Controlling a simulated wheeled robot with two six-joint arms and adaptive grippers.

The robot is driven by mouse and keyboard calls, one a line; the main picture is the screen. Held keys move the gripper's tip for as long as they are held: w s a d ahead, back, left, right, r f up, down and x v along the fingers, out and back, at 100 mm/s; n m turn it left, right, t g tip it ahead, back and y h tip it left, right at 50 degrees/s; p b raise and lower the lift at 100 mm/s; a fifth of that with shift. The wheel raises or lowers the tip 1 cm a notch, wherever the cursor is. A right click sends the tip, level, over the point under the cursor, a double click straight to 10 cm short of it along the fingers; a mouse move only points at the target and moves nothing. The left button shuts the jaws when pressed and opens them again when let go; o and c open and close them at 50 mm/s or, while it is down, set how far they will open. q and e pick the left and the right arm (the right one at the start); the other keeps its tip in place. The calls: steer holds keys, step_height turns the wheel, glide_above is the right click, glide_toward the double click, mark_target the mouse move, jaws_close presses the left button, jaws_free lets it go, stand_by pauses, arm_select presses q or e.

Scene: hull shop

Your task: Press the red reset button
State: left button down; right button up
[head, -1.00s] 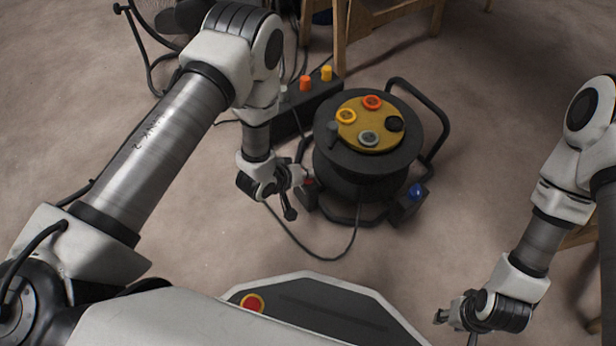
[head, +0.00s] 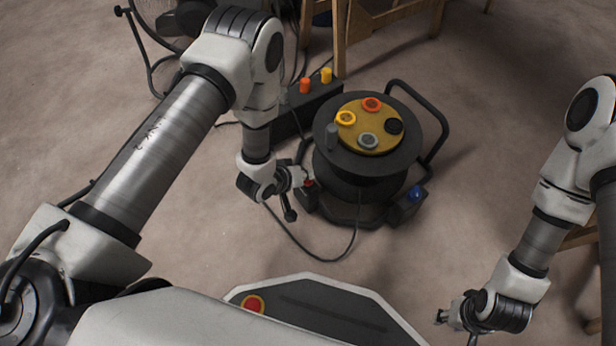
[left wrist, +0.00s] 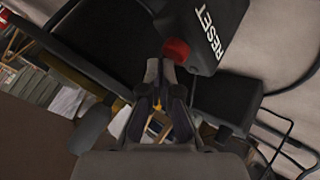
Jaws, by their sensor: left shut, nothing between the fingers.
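The red reset button (head: 309,184) sits on a small dark box low at the left side of the cable reel. In the left wrist view the red button (left wrist: 177,50) shows just beyond the fingertips, beside the white word RESET (left wrist: 204,32) on the dark box. My left gripper (head: 301,178) is shut and empty, with its tips right at the button. In the left wrist view its fingertips (left wrist: 163,68) overlap the button's lower left edge, and I cannot tell whether they touch it. My right gripper (head: 445,317) hangs at the lower right, away from the reel; its jaws are too small to judge.
The black cable reel (head: 345,165) has a yellow socket face and a tubular frame (head: 434,130). A blue button (head: 416,193) sits on a box at its right foot. A dark box with orange and yellow knobs (head: 305,86) stands behind. A cable lies on the floor. Wooden legs (head: 340,35) stand behind.

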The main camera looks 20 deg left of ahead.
mark_target(306, 181)
arm_select(q)
steer(key=shift+r, duration=0.4)
step_height(306, 181, up, 5)
steer(key=p, duration=0.5)
steer(key=shift+r, duration=0.1)
stand_by(0.6)
